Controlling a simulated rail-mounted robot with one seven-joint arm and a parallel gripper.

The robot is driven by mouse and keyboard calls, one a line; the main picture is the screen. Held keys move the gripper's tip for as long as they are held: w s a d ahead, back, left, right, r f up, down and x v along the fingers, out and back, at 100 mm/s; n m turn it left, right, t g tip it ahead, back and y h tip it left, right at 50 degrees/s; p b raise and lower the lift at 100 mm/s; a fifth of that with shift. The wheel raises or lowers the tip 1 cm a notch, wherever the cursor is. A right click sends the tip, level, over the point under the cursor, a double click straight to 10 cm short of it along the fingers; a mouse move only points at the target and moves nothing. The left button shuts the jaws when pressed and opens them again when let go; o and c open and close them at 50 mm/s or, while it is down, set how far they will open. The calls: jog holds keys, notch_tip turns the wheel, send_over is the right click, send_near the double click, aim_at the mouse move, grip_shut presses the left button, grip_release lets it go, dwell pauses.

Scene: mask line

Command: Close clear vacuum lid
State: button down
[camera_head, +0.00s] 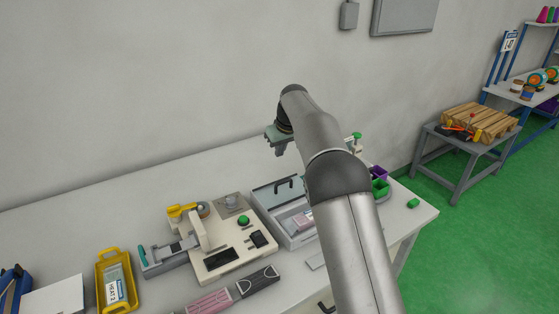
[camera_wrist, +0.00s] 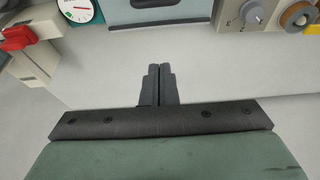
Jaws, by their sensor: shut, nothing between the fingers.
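The vacuum box (camera_head: 286,239) stands on the bench in the head view, with a pink and white item inside. Its clear lid (camera_head: 268,197), with a dark handle (camera_head: 284,183), is raised at the box's back edge. My arm covers the box's right part. My gripper (camera_head: 280,151) is above and behind the lid, apart from it. In the wrist view my gripper (camera_wrist: 160,72) has its dark fingers together and empty, over bare bench. A grey-blue panel (camera_wrist: 157,17) with a dark handle, apparently the lid, is cut off at that view's top edge.
Left of the box is a cream machine (camera_head: 225,262) with a green button. A yellow tray (camera_head: 116,282) lies farther left. Purple and green bins (camera_head: 380,188) are right of my arm. The bench behind the box is mostly clear up to the wall.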

jog(key=p, duration=0.2)
send_over(282, 189)
jog(key=w+a, duration=0.2)
jog(key=w, duration=0.1)
notch_tip(282, 189, down, 8)
jog(key=shift+w+a+r, duration=0.15)
jog(key=shift+r, duration=0.05)
jog(key=shift+f, duration=0.35)
jog(key=shift+s+d, duration=0.6)
jog(key=shift+s, duration=0.2)
jog(key=shift+s+d+f+p, duration=0.35)
jog(key=shift+s+d, duration=0.1)
jog(key=shift+s, duration=0.25)
